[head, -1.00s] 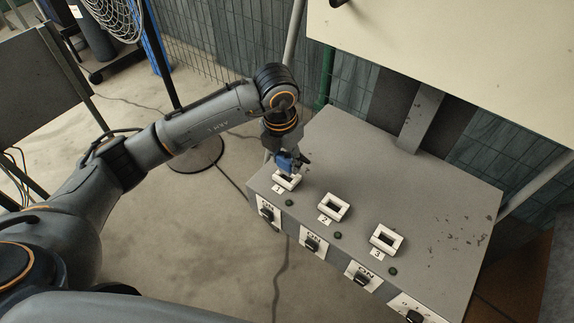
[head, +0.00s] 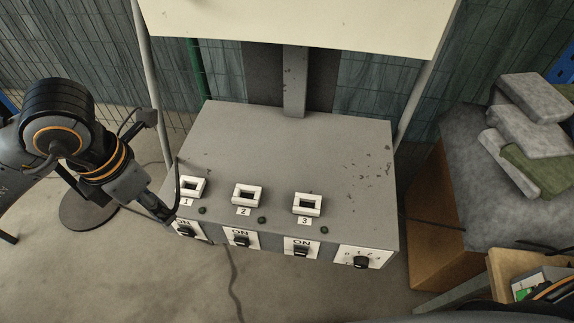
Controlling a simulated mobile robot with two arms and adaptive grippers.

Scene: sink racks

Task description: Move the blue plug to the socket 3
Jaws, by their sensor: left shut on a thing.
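My left gripper (head: 163,203) is at the front left corner of the grey box, close to socket 1 (head: 192,186), seen from behind its wrist. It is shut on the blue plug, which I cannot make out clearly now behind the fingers. Socket 3 (head: 307,204) is a white frame with a dark, empty opening, the rightmost in the row. Socket 2 (head: 247,195) sits between them and is also empty. My right gripper is not in view.
The grey box (head: 290,145) has a clear top behind the sockets. Switches line its front, with a rotary knob (head: 361,262) at right. A post (head: 294,85) rises at its back under a cream panel (head: 300,22). Grey sacks (head: 530,100) lie at right.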

